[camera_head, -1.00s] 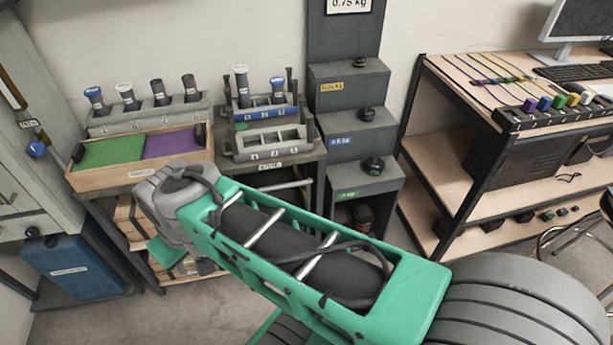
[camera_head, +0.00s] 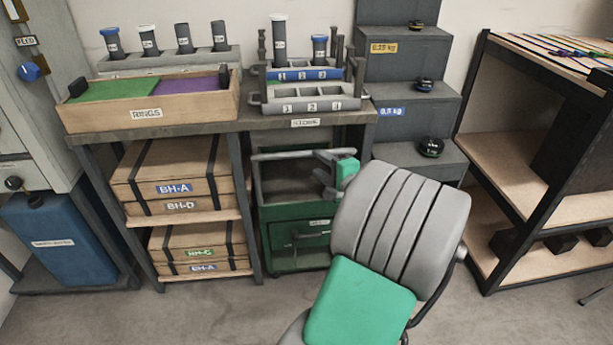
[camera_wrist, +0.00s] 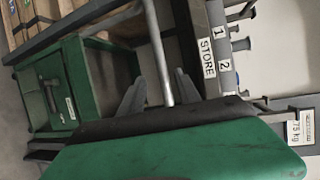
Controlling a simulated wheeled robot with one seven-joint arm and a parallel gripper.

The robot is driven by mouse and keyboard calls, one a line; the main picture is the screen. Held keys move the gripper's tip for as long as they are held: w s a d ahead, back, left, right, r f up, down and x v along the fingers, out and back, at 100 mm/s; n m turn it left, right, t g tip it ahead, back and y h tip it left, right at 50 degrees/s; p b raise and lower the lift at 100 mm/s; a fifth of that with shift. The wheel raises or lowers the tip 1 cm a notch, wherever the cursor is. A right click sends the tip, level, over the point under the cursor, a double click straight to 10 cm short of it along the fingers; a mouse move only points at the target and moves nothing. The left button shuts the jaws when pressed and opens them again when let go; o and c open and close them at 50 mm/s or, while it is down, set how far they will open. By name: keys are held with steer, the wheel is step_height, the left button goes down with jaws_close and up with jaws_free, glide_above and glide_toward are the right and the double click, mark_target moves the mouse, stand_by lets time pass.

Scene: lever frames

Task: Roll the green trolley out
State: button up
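The green trolley (camera_head: 300,254) stands under the bench, below the STORE rack. A pale grey handle bar (camera_head: 285,154) runs across its top. In the wrist view the trolley's green body (camera_wrist: 59,88) is at the left, and the bar (camera_wrist: 157,45) runs down between my fingers. My gripper (camera_head: 322,173) is at the right end of the handle, partly hidden by my own green and grey arm. Its fingers (camera_wrist: 160,78) are apart on either side of the bar, with gaps visible; I see no grip on it.
The bench (camera_head: 200,129) carries a wooden tray with green and purple panels and racks. Wooden boxes (camera_head: 180,175) are stacked left of the trolley. Dark weight steps (camera_head: 405,115) and a shelf unit (camera_head: 500,190) stand right. Open floor (camera_head: 230,315) lies in front.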

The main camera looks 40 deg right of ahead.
mark_target(308, 155)
steer(key=b+x, duration=0.1)
steer(key=x, duration=0.6)
steer(key=shift+w+b, duration=0.3)
steer(key=shift+b, duration=0.05)
steer(key=shift+d+r, duration=0.1)
jaws_close()
stand_by(0.9)
